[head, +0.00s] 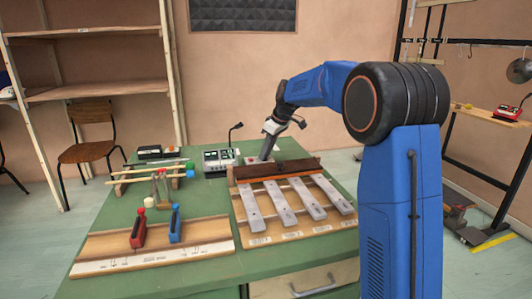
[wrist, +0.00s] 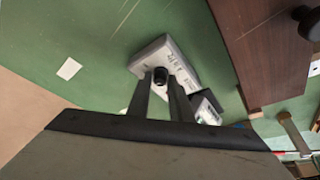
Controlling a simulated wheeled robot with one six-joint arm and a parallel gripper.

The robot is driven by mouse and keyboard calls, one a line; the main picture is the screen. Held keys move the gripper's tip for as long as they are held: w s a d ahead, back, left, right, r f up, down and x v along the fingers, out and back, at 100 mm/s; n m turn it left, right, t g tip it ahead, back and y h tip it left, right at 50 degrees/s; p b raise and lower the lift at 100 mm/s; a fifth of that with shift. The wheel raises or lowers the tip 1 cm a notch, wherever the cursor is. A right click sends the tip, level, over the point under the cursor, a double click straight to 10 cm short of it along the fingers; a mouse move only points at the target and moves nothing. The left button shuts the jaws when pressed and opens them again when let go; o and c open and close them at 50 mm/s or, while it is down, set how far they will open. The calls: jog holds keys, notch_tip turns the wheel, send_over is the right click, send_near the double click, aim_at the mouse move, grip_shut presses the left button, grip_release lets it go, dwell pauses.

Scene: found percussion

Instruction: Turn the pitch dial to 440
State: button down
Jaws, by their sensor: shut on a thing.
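The pitch dial (wrist: 160,76) is a small black knob on a pale grey box (wrist: 178,58) in the wrist view. My gripper (wrist: 161,84) is shut on the dial, one finger on each side of it. The scale and any pointer around the dial are too small or hidden to read. In the head view my gripper (head: 265,156) reaches down behind the dark wooden board at the back of the green table, largely blocking the box.
A grey-and-black device (head: 219,160) stands left of my gripper on the green table (head: 200,277). A board with several metal bars (head: 284,204) is in front. Another wooden board (head: 108,244) holds a red clamp (head: 138,230) and a blue clamp (head: 175,225).

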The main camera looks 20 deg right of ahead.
jog(key=c, duration=1.6)
grip_release()
jog(key=shift+r, duration=0.1)
jog(key=v, duration=1.7)
jog(key=shift+d+r, duration=0.1)
jog(key=shift+s, duration=0.1)
